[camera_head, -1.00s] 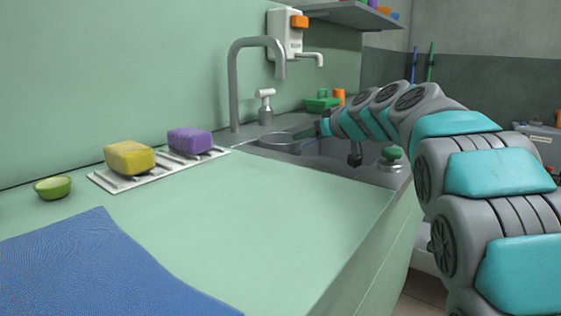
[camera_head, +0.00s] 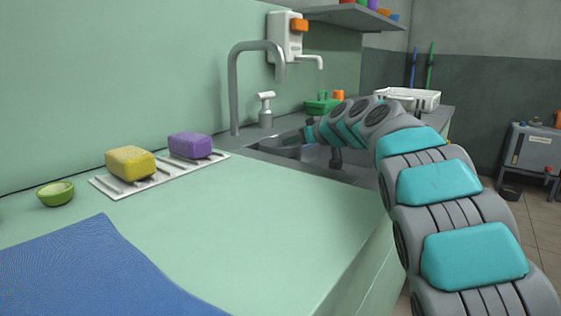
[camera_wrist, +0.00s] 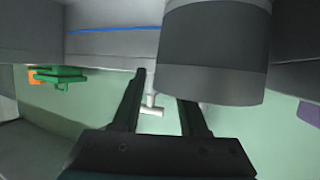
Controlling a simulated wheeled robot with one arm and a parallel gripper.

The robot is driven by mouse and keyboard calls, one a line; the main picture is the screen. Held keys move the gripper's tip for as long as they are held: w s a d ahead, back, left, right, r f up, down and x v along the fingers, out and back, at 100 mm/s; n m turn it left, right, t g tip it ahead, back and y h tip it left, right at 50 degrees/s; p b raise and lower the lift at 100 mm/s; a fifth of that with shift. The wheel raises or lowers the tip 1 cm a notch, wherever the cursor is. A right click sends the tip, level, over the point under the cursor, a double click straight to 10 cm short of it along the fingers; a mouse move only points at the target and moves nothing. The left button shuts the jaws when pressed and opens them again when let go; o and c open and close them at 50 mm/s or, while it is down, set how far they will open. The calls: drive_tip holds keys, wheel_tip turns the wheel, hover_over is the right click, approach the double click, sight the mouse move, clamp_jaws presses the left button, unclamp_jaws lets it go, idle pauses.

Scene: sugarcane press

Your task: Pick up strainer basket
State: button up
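The strainer basket appears to be the grey round vessel (camera_head: 279,147) at the sink, below the tall grey tap. My arm reaches to it from the right. In the wrist view, which looks upside down, a large dark grey cylinder (camera_wrist: 212,55), probably this basket, stands close beside my gripper (camera_wrist: 163,86). The two dark fingers are spread apart with a gap between them. The right finger's tip is hidden by the cylinder's edge. I cannot tell whether it touches the wall. Nothing is seen clamped between the fingers.
The grey tap (camera_head: 233,95) and a soap dispenser (camera_head: 265,108) stand behind the sink. A green item (camera_head: 320,104) lies beyond it. Yellow (camera_head: 130,162) and purple (camera_head: 190,146) sponges lie on a white rack (camera_head: 108,185).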

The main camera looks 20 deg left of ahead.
clamp_jaws()
idle(1.2)
